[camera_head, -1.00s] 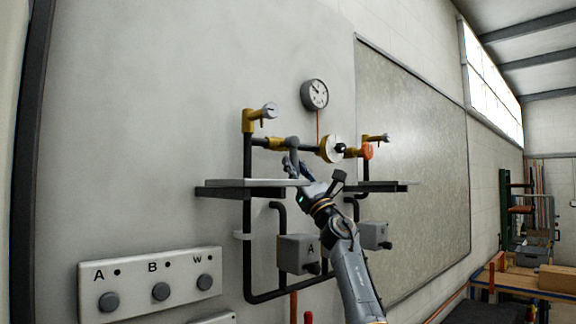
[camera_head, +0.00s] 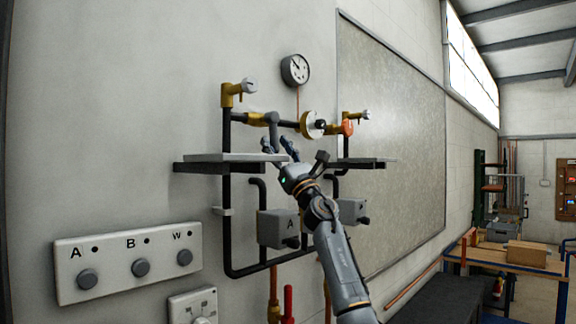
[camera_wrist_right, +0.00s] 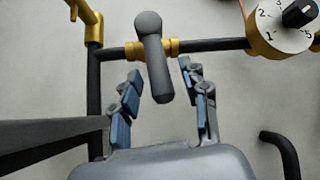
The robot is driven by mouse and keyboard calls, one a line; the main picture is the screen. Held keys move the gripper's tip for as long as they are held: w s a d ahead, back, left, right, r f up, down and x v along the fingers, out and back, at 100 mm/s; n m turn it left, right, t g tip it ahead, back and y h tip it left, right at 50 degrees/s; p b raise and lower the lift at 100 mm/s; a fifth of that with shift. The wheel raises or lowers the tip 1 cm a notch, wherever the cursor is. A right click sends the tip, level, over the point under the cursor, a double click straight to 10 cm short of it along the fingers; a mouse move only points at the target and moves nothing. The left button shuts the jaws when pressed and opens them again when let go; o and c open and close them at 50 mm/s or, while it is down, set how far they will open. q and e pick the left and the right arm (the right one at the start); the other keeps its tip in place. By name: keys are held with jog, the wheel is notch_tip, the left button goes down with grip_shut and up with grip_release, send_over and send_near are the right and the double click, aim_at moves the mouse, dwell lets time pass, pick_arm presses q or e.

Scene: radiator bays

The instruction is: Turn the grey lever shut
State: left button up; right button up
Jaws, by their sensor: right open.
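The grey lever (camera_head: 274,130) hangs down from a horizontal pipe with brass fittings on the wall. It also shows in the right wrist view (camera_wrist_right: 156,70), pointing down and slightly tilted, with a rounded top. My right gripper (camera_head: 279,147) is open just below and in front of the lever. In the right wrist view, its two blue-padded fingers (camera_wrist_right: 160,82) stand on either side of the lever's lower end, with visible gaps on both sides. The lever's back is hidden. My left gripper is out of view.
A grey shelf (camera_head: 217,157) juts out left of my right gripper, and another (camera_head: 366,163) stands to its right. A numbered dial (camera_head: 312,124) with a black knob sits on the pipe right of the lever.

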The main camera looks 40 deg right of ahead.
jog(key=v, duration=1)
jog(key=shift+s, duration=0.1)
jog(key=shift+c, duration=0.5)
